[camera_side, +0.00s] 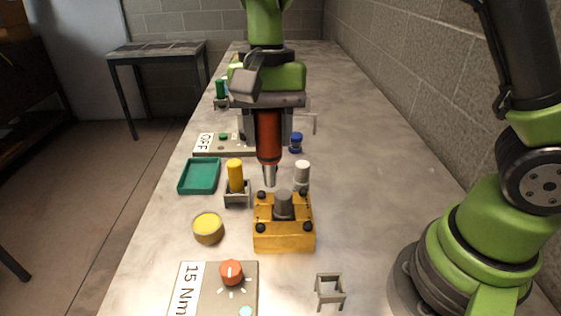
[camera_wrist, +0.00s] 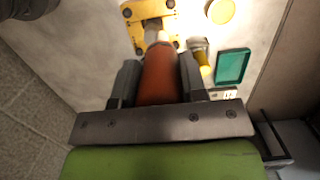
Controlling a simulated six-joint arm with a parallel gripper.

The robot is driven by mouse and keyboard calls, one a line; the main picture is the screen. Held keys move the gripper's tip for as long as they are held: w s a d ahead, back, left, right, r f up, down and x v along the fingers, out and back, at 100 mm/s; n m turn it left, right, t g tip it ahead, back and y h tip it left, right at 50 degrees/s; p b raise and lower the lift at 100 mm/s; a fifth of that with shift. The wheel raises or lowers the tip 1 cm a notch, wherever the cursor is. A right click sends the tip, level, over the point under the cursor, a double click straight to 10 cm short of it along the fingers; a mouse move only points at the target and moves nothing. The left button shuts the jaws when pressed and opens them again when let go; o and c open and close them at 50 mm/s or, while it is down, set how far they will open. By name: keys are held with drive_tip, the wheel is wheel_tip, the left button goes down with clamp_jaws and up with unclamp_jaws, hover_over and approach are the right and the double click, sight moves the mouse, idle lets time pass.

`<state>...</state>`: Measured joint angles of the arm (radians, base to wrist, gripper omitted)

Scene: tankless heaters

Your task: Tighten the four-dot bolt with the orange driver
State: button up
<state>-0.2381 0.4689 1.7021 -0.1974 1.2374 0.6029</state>
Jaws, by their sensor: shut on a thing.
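My gripper (camera_wrist: 158,88) is shut on the orange driver (camera_side: 268,135), which hangs upright with its grey metal tip pointing down. The driver also shows between the jaws in the wrist view (camera_wrist: 157,75). In the side view the tip is above and behind the yellow block (camera_side: 284,240), apart from it as far as I can tell. The block has dark bolts at its corners, such as the front left bolt (camera_side: 261,227), and a grey cylinder (camera_side: 283,205) in its middle. The dot marks are too small to read, so I cannot tell which bolt is the four-dot one.
A yellow driver (camera_side: 235,175) stands in a holder left of the block, and a white-topped one (camera_side: 302,173) stands behind it. A green tray (camera_side: 199,176), a yellow round container (camera_side: 208,228), a "15 Nm" dial panel (camera_side: 220,290) and an empty holder (camera_side: 330,290) are nearby.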

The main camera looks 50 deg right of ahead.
drive_tip(key=d, duration=0.9)
wheel_tip(320, 180, down, 6)
drive_tip(key=shift+s+a, duration=0.25)
drive_tip(key=shift+f, duration=0.55)
idle(2.4)
drive_tip(key=shift+r, duration=0.15)
wheel_tip(320, 180, up, 7)
idle(0.8)
idle(0.3)
